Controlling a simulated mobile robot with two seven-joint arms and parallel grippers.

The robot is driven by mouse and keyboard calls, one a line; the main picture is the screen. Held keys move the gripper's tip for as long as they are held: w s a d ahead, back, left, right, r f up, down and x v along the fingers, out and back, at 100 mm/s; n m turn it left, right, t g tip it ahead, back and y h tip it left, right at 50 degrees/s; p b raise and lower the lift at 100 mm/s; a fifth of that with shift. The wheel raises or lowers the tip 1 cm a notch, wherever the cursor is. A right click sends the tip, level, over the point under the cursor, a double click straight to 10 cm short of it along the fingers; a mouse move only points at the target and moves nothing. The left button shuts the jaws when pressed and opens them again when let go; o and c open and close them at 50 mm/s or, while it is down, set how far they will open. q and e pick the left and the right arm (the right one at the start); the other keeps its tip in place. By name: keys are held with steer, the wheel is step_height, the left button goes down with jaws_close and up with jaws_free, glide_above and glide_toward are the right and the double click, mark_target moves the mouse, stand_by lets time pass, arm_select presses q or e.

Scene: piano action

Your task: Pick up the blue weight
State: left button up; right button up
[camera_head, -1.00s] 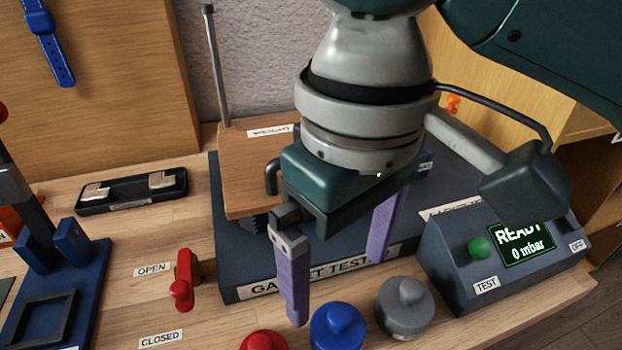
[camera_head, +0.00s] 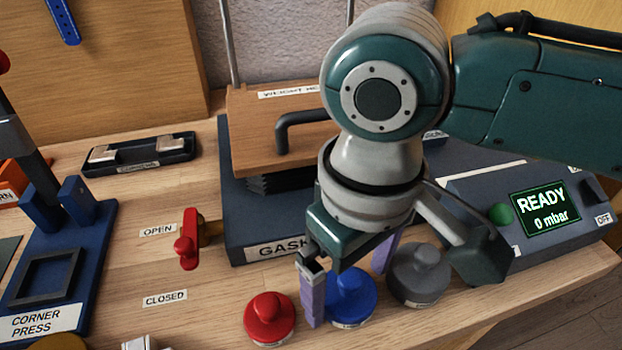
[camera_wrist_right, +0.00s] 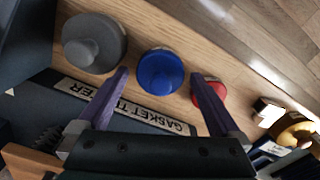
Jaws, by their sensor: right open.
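The blue weight (camera_head: 349,297) is a round disc with a knob. It stands on the wooden table between a red weight (camera_head: 269,319) and a grey weight (camera_head: 418,274). My right gripper (camera_head: 348,290) is open over it, its purple fingers pointing down. In the head view, one finger covers the left edge of the blue weight and the other is partly hidden behind the wrist. In the right wrist view, the blue weight (camera_wrist_right: 160,71) shows between and just beyond the fingertips (camera_wrist_right: 163,73); I cannot tell whether they touch it. My left gripper is not in view.
Behind the weights is the gasket tester (camera_head: 237,210) with a wooden plate and a black handle. The control box (camera_head: 480,200) reads READY, 0 mbar. A red lever (camera_head: 187,240) stands left, beside the blue corner press (camera_head: 75,240). The table's front edge is close.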

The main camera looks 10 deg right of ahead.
steer(key=shift+c, duration=0.2)
jaws_close()
stand_by(0.5)
